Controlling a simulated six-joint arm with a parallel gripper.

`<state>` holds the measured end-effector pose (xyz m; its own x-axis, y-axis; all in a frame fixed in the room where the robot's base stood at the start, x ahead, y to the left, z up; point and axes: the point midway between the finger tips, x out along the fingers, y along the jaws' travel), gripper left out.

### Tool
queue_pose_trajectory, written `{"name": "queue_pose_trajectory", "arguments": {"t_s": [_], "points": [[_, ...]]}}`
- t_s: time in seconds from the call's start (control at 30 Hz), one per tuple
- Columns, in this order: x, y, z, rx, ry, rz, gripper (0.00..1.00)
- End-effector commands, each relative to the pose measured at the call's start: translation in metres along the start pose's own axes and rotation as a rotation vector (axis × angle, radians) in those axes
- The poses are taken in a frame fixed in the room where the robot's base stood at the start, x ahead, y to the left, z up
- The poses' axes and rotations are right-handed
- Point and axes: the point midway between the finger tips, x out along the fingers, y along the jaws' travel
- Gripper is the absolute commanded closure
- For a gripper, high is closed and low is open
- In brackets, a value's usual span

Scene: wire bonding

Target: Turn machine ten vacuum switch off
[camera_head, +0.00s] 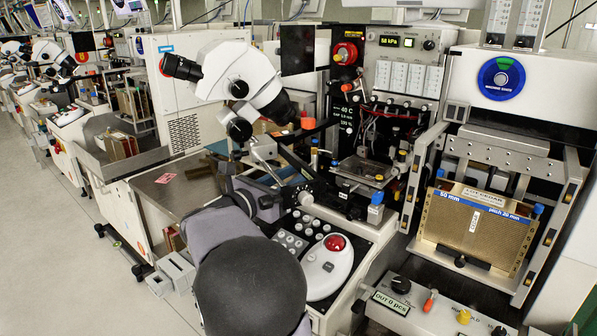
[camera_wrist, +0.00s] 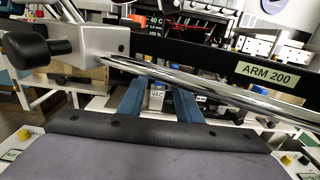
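In the wrist view, a small pale block with a label reading VAC (camera_wrist: 157,100) shows between the two blue fingers of my gripper (camera_wrist: 158,85). The fingers are apart, with a gap between them, and nothing is visibly held. The block looks to be beyond the fingertips; I cannot tell the distance or the switch's position. In the head view, my gripper (camera_head: 272,188) is beside the button panel, below the microscope, partly hidden by my own arm. I cannot pick out the VAC label in the head view.
A chrome rod and a black bar labelled ARM 200 (camera_wrist: 267,76) cross the wrist view above the fingers. In the head view, a microscope (camera_head: 235,75) overhangs, a red button (camera_head: 335,243) sits on a white controller, and a brown magazine (camera_head: 470,235) stands right.

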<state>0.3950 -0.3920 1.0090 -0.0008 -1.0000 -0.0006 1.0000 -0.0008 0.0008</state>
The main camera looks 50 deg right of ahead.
Motion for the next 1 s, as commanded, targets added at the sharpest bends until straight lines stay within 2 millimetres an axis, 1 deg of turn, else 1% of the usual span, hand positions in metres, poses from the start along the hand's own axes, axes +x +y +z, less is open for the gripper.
{"name": "queue_pose_trajectory", "arguments": {"t_s": [0.03,0.1,0.2,0.5,0.53,0.57,0.6,0.63,0.67,1.0], "points": [[0.006,0.0,0.001,-0.001,-0.001,-0.002,0.69],[0.012,0.0,0.001,-0.001,0.0,0.0,0.69],[0.017,0.0,0.001,-0.001,0.0,0.0,0.69],[0.018,0.0,0.0,-0.001,0.0,0.001,0.69],[0.018,0.0,0.0,-0.001,0.0,0.002,0.71],[0.018,0.0,0.0,-0.001,0.0,0.002,0.78],[0.018,0.0,0.0,-0.001,0.0,0.002,0.88],[0.018,0.0,0.0,-0.001,0.0,0.002,0.95],[0.018,0.0,0.0,-0.001,0.0,0.002,1.0],[0.018,0.001,-0.001,0.001,-0.001,-0.015,1.0]]}}
